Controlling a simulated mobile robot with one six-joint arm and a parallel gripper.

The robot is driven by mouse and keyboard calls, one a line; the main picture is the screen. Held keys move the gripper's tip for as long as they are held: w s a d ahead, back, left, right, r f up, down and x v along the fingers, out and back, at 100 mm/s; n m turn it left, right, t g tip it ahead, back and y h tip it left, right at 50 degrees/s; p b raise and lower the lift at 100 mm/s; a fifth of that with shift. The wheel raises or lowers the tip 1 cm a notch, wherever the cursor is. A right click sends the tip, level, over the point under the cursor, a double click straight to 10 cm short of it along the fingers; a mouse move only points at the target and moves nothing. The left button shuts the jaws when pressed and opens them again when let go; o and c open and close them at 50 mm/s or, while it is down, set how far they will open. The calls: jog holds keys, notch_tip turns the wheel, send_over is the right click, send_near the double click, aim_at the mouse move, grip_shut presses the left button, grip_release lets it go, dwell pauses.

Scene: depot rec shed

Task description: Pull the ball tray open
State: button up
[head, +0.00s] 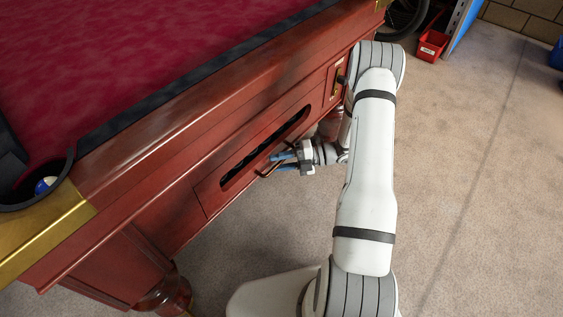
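The ball tray (213,197) is a red-wood drawer front in the side of the pool table, with a long dark slot (264,149). It looks flush with the table side. A thin bronze-coloured handle (264,174) sticks out below the slot. My gripper (274,162) is at the handle, its two blue fingers spread apart and pointing at the tray front. The fingers cover part of the handle, so I cannot tell whether the bar lies between them or whether they touch it.
The pool table's red cloth (130,50) fills the upper left. A ball (45,184) sits in the corner pocket. A turned table leg (165,292) stands at lower left. A red bin (431,46) and a wheel (403,18) are at the back. Carpet at right is clear.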

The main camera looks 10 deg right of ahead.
grip_shut()
jog(key=shift+s, duration=0.1)
dwell(0.5)
